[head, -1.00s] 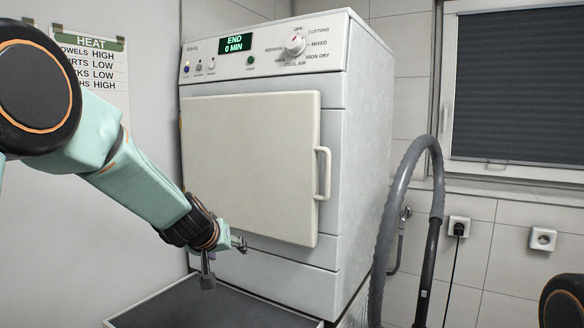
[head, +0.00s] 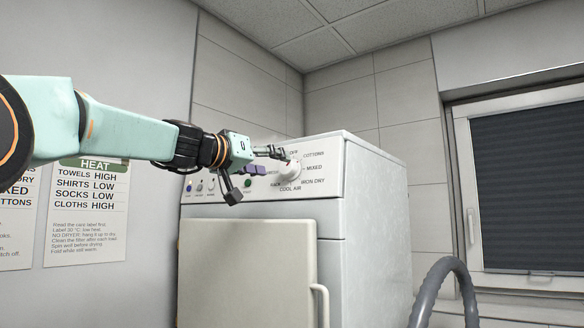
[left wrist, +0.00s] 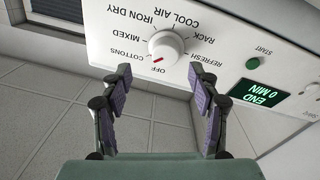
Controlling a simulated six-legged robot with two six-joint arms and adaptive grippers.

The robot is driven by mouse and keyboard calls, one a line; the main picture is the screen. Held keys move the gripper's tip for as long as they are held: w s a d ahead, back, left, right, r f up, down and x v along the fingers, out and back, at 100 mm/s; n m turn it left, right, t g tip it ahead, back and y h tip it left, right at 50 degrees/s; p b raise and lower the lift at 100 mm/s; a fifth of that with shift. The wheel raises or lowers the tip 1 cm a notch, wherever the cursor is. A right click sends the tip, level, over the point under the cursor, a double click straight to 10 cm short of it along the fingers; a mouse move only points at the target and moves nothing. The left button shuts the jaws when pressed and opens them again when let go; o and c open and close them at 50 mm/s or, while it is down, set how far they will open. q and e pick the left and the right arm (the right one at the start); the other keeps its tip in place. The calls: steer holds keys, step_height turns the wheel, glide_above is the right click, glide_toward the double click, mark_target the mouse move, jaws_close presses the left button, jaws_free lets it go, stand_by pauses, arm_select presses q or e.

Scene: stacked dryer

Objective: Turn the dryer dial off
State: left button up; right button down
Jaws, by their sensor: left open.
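The white dryer dial (head: 291,171) is on the right part of the dryer's control panel, ringed by labels. It shows upside down in the left wrist view (left wrist: 166,46); its red mark is at the knob's edge near the OFF label (left wrist: 160,70). My left gripper (head: 258,172) is open and empty in front of the panel, its fingers spread at the dial's left in the head view. In the left wrist view the open fingers (left wrist: 165,88) have purple pads and stand either side below the dial, not closed on it. My right gripper is out of view.
The stacked dryer (head: 370,230) has a shut door (head: 245,275) with a handle at its right. Its display (left wrist: 258,92) reads END 0 MIN beside a green start button (left wrist: 252,63). A grey hose (head: 445,275) stands at the right. A heat chart (head: 90,215) hangs on the left wall.

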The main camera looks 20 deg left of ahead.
mark_target(285, 168)
arm_select(q)
steer(key=w+p, duration=0.3)
steer(key=shift+w+a+r, duration=0.15)
steer(key=shift+w+r, duration=0.05)
steer(key=shift+w, duration=0.05)
steer(key=w+d, duration=0.1)
steer(key=w+d+p, duration=0.1)
steer(key=shift+w+d+f, duration=0.15)
steer(key=shift+w+f, duration=0.05)
steer(key=shift+w, duration=0.1)
steer(key=shift+s+a, duration=0.3)
steer(key=shift+a, duration=0.35)
steer(key=shift+c, duration=0.7)
steer(key=shift+w+d, duration=0.2)
steer(key=shift+d, duration=0.25)
steer(key=c, duration=0.4)
steer(key=shift+s+a, duration=0.1)
steer(key=shift+a, duration=0.05)
steer(key=c, duration=0.6)
steer(key=shift+r, duration=0.1)
